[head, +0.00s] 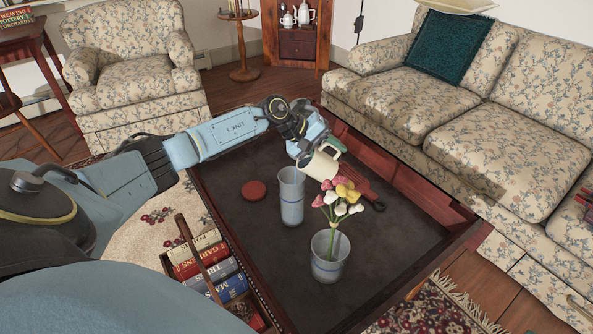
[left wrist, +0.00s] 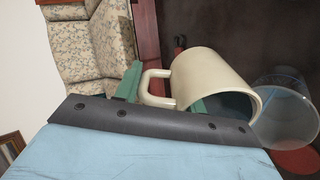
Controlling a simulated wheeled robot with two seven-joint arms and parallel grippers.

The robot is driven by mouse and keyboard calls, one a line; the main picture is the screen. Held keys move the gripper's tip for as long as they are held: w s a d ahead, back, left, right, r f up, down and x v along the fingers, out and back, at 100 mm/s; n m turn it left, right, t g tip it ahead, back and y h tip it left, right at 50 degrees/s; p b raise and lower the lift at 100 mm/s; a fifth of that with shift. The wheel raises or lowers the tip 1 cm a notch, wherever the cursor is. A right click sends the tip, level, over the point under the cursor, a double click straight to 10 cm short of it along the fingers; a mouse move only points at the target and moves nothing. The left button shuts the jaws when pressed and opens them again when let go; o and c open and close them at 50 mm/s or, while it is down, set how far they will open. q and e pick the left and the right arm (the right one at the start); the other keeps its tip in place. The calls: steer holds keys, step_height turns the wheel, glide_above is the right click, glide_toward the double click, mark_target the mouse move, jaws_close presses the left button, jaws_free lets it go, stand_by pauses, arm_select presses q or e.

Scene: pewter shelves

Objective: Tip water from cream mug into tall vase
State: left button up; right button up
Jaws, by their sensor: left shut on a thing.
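My left gripper (head: 328,149) is shut on the handle of the cream mug (head: 320,167). It holds the mug in the air above the tray table, tilted. The left wrist view shows the mug (left wrist: 212,80) on its side, with the handle between the green fingers (left wrist: 160,92) and its mouth toward the tall vase (left wrist: 285,108). In the head view the tall clear vase (head: 291,197) stands upright, just left of the mug's mouth. My right gripper is not in view.
A shorter glass with flowers (head: 328,262) stands near the tall vase. A red disc (head: 253,191) lies left of it. A red-brown paddle-like thing (head: 364,190) lies behind the flowers. The dark tabletop (head: 240,228) has raised wooden edges. A book caddy (head: 205,262) sits at left.

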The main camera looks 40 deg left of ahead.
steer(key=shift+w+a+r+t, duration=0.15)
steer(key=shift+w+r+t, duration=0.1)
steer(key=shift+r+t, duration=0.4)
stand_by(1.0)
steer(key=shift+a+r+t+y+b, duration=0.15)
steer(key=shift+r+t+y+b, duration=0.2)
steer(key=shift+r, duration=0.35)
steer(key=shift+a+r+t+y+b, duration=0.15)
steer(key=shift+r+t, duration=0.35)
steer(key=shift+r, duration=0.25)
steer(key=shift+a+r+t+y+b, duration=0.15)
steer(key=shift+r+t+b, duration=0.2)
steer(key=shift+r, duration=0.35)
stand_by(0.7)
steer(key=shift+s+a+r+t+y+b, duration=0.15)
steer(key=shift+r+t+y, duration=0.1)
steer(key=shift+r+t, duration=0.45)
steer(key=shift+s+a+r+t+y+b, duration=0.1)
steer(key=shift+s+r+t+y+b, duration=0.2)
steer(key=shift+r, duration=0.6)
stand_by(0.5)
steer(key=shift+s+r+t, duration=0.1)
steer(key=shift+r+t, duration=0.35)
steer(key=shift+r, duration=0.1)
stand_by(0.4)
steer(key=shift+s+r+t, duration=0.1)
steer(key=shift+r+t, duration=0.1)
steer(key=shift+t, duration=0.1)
steer(key=shift+b, duration=0.3)
